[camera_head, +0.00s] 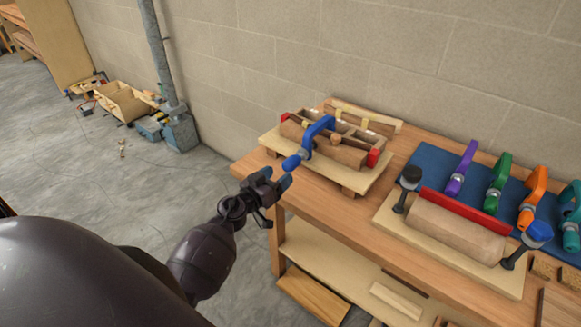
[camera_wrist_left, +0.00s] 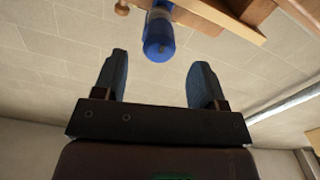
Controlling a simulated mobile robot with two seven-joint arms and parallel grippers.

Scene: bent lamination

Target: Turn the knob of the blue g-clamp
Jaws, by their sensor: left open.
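The blue g-clamp (camera_head: 320,127) sits on the wooden lamination assembly at the back of the bench. Its blue knob (camera_head: 291,162) points toward me at the assembly's front left. My left gripper (camera_head: 278,178) is open and empty, just in front of and below the knob. In the left wrist view, the knob (camera_wrist_left: 158,38) shows beyond the two spread fingertips (camera_wrist_left: 160,59), roughly centred between them. The fingers look apart from it. The far end of the clamp is partly hidden by the wood. My right gripper is not in view.
The workbench (camera_head: 345,216) carries a second board with a red-edged wooden form (camera_head: 455,225) and dark-handled clamps. A block wall is behind.

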